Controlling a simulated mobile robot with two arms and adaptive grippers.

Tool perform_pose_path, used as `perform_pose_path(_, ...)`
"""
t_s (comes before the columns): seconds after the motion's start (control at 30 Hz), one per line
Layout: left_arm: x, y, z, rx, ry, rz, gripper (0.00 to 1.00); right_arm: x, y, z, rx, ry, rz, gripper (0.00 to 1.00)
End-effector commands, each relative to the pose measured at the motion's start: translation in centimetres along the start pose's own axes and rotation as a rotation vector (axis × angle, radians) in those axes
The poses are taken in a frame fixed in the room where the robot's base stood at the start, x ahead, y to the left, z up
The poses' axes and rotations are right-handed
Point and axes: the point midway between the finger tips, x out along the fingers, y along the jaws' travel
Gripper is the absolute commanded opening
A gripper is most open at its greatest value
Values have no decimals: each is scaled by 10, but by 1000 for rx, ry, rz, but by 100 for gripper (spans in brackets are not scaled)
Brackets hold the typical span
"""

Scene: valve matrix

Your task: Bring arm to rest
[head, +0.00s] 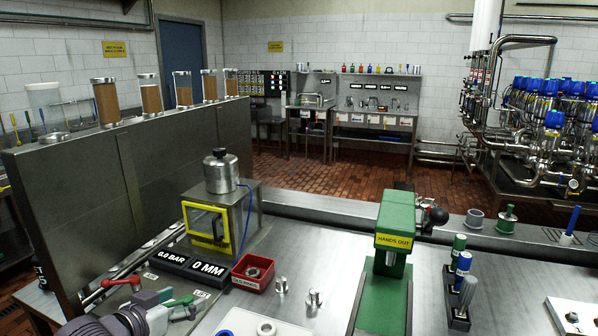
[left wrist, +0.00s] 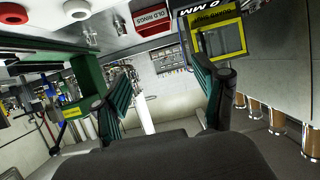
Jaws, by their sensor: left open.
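My left gripper (head: 166,299) is low at the left of the head view, over the front left of the steel bench (head: 320,262). Part of my arm is cut off by the bottom edge. In the left wrist view the left gripper (left wrist: 160,92) has its two green-padded fingers wide apart, with nothing held between them. That view looks upside down. My right gripper does not show in either view.
A red-handled lever (head: 120,282) and the "0.0 BAR / 0 MM" display (head: 190,268) are close to the left gripper. A yellow-framed box (head: 215,222), a red ring bin (head: 253,272) and a green press (head: 392,232) stand farther right.

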Motion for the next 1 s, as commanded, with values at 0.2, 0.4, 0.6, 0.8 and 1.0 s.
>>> perform_pose_path(0.2,-1,16,31,2,-58,2,72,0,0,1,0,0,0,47)
perform_pose_path(0.4,-6,34,68,4,-132,0,72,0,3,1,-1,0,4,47)
perform_pose_path(0.6,-24,59,126,1,-256,-13,72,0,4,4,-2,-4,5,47)
perform_pose_path(0.8,-60,86,195,-17,-432,-42,72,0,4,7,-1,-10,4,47)
perform_pose_path(1.0,-108,106,251,-45,-612,-77,72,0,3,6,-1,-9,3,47)
